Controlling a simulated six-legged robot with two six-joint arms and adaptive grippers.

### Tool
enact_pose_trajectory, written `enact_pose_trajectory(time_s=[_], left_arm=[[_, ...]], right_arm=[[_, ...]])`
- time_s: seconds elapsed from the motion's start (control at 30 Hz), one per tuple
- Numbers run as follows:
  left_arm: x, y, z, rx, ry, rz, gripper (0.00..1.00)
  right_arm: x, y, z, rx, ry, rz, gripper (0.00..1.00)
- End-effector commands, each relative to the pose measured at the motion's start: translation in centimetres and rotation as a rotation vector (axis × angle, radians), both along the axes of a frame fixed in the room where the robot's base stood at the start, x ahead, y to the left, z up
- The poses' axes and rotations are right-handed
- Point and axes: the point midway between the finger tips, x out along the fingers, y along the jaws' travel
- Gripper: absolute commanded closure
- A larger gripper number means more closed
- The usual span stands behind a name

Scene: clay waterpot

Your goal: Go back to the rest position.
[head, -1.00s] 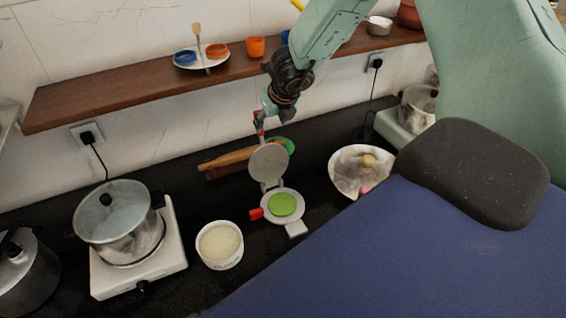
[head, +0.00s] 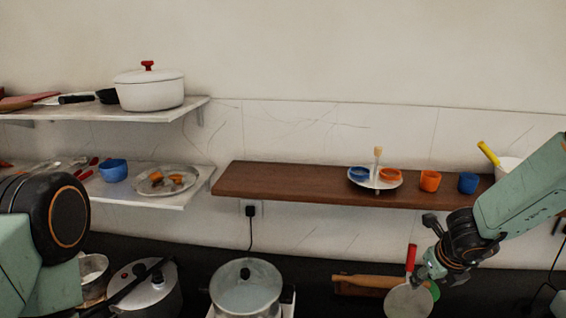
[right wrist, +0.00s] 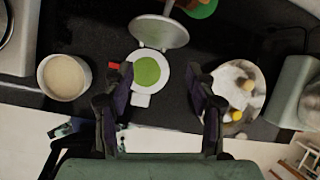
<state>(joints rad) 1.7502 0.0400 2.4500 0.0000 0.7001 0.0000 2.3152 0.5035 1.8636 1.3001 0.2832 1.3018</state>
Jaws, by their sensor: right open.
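My right gripper (head: 424,274) hangs at the lower right of the head view, with its arm coming in from the right. In the right wrist view its two dark fingers (right wrist: 161,72) are spread wide with nothing between their tips. Beyond them lies an open press (right wrist: 141,98) with a flat green disc (right wrist: 146,71) on its base and its round grey lid (right wrist: 158,32) raised. In the head view the lid (head: 408,302) and a red handle (head: 411,257) show close beside the gripper; contact is unclear.
The brown shelf (head: 300,186) holds cups and a plate behind my right arm. A glass-lidded pot (head: 245,287) and a dark-handled pot (head: 150,290) stand below. The right wrist view shows a white bowl (right wrist: 64,77) and a wide bowl (right wrist: 232,82) flanking the press.

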Motion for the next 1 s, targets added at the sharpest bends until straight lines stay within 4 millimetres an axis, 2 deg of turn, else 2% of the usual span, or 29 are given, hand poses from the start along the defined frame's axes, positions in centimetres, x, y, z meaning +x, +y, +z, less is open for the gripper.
enact_pose_trajectory(time_s=[0.03, 0.2, 0.4, 0.57, 0.7, 0.8, 0.87, 1.0], left_arm=[[0.0, 0.0, 0.0, 0.0, 0.0, 0.0, 0.43], [0.0, 0.0, 0.0, 0.0, 0.001, 0.0, 0.43], [0.0, 0.0, 0.0, 0.0, 0.0, 0.0, 0.43], [0.0, 0.0, 0.0, 0.0, 0.0, 0.0, 0.43], [0.0, 0.0, 0.0, 0.0, 0.0, 0.0, 0.43], [0.0, 0.0, 0.0, 0.0, 0.0, 0.0, 0.43], [0.0, 0.0, -1.4, 0.0, 0.0, 0.0, 0.43], [0.0, 0.0, -3.9, 0.0, 0.001, 0.0, 0.43]], right_arm=[[-2.2, 0.9, -2.2, -0.086, 0.078, 0.154, 0.43], [-9.8, 3.6, -8.4, -0.383, 0.331, 0.844, 0.43], [-19.1, 7.4, -13.3, -0.588, 0.504, 1.716, 0.43], [-25.9, 10.8, -15.3, -0.643, 0.481, 2.33, 0.43], [-31.4, 13.7, -16.0, -0.64, 0.354, 2.77, 0.43], [-35.3, 15.6, -15.9, -0.622, 0.209, 3.035, 0.43], [-34.5, 15.5, -17.3, -0.642, 0.217, 3.014, 0.43], [-34.4, 15.5, -19.7, -0.64, 0.222, 3.008, 0.43]])
